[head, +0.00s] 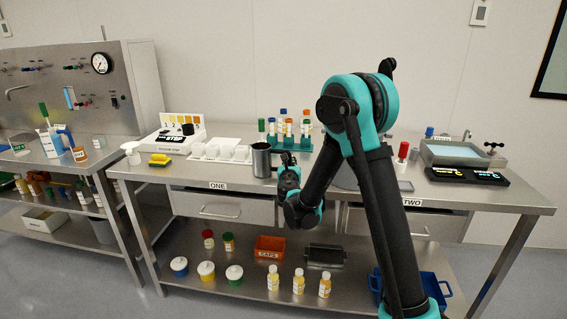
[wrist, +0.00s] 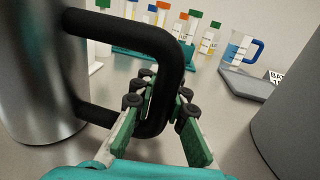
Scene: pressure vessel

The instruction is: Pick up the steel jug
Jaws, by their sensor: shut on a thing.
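The steel jug (head: 262,160) stands upright near the front edge of the steel table, left of my arm in the head view. In the wrist view its shiny body (wrist: 38,75) fills the left side, and its thick black handle (wrist: 172,65) reaches to the right. My gripper (wrist: 160,102) is shut on the handle, with its green fingers on either side of the upright part. In the head view my gripper (head: 288,160) is small and partly hidden by its own wrist. I cannot tell whether the jug's base touches the table.
In the wrist view a blue-handled beaker (wrist: 238,48) sits on a grey base, and a large grey round thing (wrist: 290,120) is close on the right.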

